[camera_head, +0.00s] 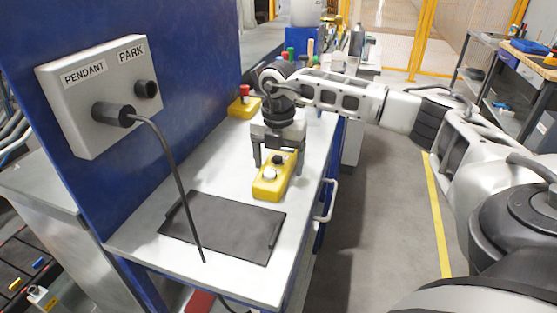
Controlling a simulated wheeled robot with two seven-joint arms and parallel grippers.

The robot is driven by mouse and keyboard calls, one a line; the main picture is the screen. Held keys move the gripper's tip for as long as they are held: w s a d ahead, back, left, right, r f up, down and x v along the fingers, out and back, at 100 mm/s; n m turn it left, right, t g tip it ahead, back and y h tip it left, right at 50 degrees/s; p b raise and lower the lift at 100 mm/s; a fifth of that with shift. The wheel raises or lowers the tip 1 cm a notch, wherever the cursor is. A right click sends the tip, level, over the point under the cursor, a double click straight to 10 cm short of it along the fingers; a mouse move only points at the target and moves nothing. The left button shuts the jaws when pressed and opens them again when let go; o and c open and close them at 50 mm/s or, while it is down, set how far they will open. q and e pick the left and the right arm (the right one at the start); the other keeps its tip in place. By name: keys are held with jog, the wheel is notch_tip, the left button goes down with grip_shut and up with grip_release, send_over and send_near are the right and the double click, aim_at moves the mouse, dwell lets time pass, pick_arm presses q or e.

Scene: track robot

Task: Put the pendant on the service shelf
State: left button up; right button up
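The pendant is most likely the yellow box (268,189) with a white and a black button on top. It lies on the light grey worktop (215,168), just beyond a black mat (222,226). My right gripper (279,158) points down over the box's far end. Its two fingers are apart, one to each side, with what looks like a gap to the box. Whether the fingers touch the worktop is unclear. My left gripper is out of view. I cannot tell which surface is the service shelf.
A grey panel (75,105) labelled PENDANT and PARK is on the blue wall at left. A black plug (112,114) sits under PENDANT, its cable (178,180) hanging across the mat. A yellow box with a red button (243,106) stands farther back. Bottles stand beyond.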

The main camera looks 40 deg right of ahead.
aim_at(278, 156)
notch_tip(278, 156, up, 12)
jog(key=shift+r, duration=0.2)
dwell(0.4)
dwell(0.5)
